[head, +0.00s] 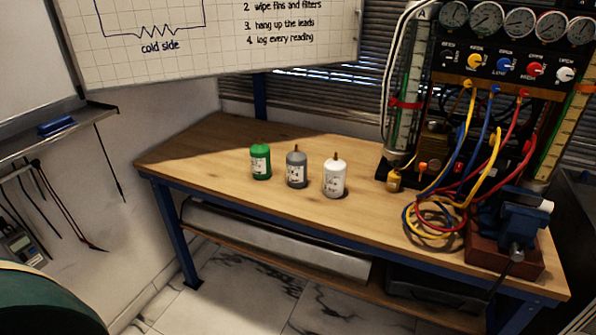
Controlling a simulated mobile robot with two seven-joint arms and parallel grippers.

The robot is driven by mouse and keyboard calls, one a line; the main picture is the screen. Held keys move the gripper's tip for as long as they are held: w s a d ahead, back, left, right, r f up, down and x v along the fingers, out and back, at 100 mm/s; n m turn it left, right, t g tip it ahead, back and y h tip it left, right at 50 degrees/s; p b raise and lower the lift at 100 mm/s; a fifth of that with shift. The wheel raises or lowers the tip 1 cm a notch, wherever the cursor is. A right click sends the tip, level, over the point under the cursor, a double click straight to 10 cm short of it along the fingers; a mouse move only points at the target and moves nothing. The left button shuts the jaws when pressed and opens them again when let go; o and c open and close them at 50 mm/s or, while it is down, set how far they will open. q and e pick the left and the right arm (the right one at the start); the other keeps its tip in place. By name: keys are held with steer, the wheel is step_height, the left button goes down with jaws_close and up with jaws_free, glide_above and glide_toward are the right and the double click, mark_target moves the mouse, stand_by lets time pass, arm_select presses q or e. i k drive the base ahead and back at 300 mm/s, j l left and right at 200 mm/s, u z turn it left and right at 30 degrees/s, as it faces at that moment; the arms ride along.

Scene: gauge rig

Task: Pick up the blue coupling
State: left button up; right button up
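I cannot make out with certainty a separate blue coupling in the head view. A blue hose (483,122) hangs from the gauge rig (500,66), and its upper end meets the panel at a blue fitting (495,89) between a yellow and a red one. Whether that fitting is the coupling I cannot tell. Neither of my grippers shows in the view.
Green (260,162), grey (297,170) and white (335,177) bottles stand on the wooden bench (215,145). Coiled hoses (432,236) and a blue vise (512,222) crowd its right end. The bench's left part is clear. A whiteboard (230,45) hangs behind.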

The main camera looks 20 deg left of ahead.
mark_target(457, 134)
steer(key=l+u, duration=0.15)
steer(key=u, duration=0.35)
steer(key=l+u, duration=0.15)
steer(key=u, duration=0.3)
steer(key=l+u, duration=0.2)
steer(key=u, duration=0.3)
steer(key=k+l+u, duration=0.2)
steer(key=l, duration=0.15)
steer(key=l+u, duration=0.2)
steer(key=l, duration=0.15)
steer(key=k+l+u, duration=0.1)
steer(key=l+u, duration=0.15)
steer(key=l, duration=0.1)
